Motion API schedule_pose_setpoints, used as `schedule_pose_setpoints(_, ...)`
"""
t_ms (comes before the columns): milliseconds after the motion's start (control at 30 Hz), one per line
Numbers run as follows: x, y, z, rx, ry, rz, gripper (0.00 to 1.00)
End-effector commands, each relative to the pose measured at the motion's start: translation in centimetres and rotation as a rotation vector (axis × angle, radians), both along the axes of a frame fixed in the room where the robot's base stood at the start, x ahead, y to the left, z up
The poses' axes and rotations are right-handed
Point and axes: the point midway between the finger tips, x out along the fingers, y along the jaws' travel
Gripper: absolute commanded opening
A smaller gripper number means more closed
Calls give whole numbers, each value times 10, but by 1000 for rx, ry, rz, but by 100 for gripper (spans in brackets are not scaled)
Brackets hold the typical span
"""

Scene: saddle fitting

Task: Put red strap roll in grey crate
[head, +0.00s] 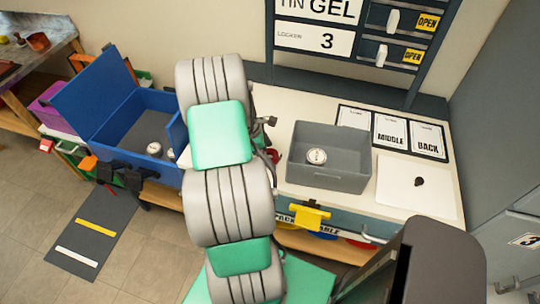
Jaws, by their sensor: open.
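The grey crate (328,178) stands on the white worktop, right of my arm, with one round white-faced dial inside. A small red piece (275,155), perhaps the red strap roll, shows at the right edge of my arm, left of the crate; most of it is hidden. My gripper (268,138) is mostly hidden behind my arm; only dark parts show beside the red piece. It is open. I cannot tell whether it touches the red piece.
A blue open-lidded box (110,140) with dials stands left of my arm. Cards marked MIDDLE and BACK (391,135) lie behind the crate. A white board (410,195) with a small dark item lies right. A yellow clip (309,215) hangs at the front edge.

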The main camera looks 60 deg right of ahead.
Motion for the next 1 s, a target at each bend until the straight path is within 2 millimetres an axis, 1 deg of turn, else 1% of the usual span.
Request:
schedule_pose_setpoints(100, 0, 0, 0, -1, 0, 0, 87)
schedule_pose_setpoints(133, 0, 0, 0, 0, 0, 0, 86)
schedule_pose_setpoints(1000, 1, 0, 0, 0, 0, 1, 15)
